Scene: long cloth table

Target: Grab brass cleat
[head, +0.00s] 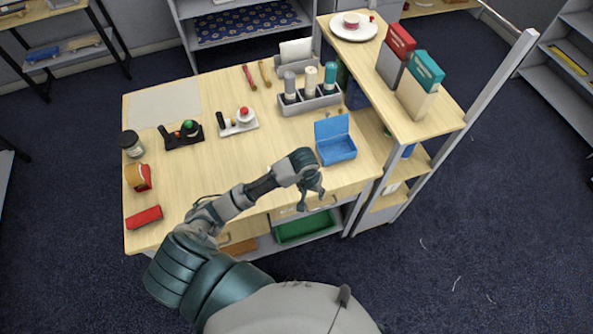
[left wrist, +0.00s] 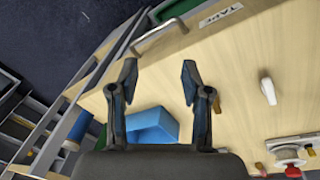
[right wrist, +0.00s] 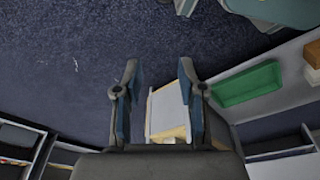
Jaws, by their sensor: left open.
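Small brass-coloured pieces (head: 340,111) lie on the table behind the blue box, near the shelf unit; they are too small to tell which is the cleat. In the left wrist view a small brass-coloured piece (left wrist: 260,168) shows at the bottom edge; I cannot tell if it is the cleat. My left gripper (head: 312,193) is open and empty above the table's front edge, in front of the blue box, and it also shows in the left wrist view (left wrist: 158,76). My right gripper (right wrist: 158,78) is open and empty, low over the floor side in its wrist view.
The open blue box (head: 337,150) stands between my left gripper and the brass pieces. A grey holder (head: 309,104) with bottles is behind them. The shelf unit (head: 440,125) rises at right. A red-button station (head: 238,127) stands left.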

